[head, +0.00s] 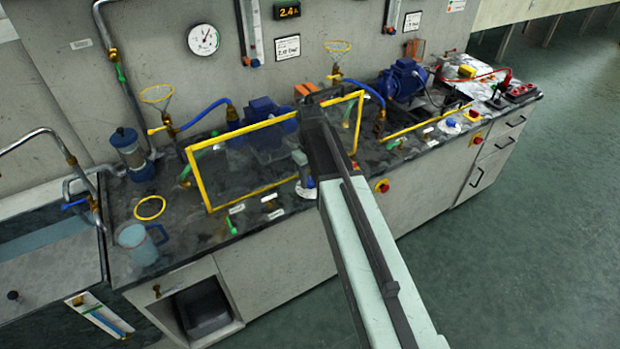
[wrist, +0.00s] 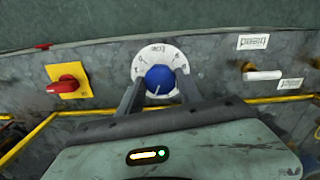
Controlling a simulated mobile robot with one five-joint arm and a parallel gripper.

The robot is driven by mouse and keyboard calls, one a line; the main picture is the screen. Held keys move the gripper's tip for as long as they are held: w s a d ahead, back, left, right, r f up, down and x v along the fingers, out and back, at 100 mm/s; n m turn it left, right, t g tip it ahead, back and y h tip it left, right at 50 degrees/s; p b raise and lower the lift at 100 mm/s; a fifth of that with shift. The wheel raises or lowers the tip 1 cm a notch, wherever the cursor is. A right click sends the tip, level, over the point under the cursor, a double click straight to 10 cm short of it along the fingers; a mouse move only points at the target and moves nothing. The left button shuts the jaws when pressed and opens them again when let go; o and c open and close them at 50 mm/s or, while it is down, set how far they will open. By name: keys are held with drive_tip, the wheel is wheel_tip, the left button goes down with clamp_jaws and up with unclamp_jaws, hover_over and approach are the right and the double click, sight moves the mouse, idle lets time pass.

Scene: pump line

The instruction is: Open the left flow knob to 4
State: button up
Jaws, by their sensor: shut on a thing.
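The left flow knob is a round blue knob (wrist: 159,78) on a white numbered dial (wrist: 146,54). My gripper (wrist: 160,84) has one finger on each side of the knob and is shut on it. A short white pointer line shows on the knob's near side in the wrist view, pointing towards my gripper's body. The dial's figures are too small to read surely, and its near part is hidden by the knob and my gripper. In the head view, the white dial (head: 307,193) shows at the bench's front edge, with my arm covering most of the knob.
A red knob on a yellow plate (wrist: 68,80) sits left of the dial in the wrist view. A white-handled lever (wrist: 263,75) is to the right. A second blue knob (head: 450,122) is farther right.

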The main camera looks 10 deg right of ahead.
sight(311, 181)
drive_tip(key=shift+n, duration=0.9)
drive_tip(key=o, duration=1.4)
wheel_tip(311, 181, up, 8)
drive_tip(key=p, duration=0.8)
drive_tip(key=shift+f, duration=0.1)
drive_tip(key=shift+s, duration=0.1)
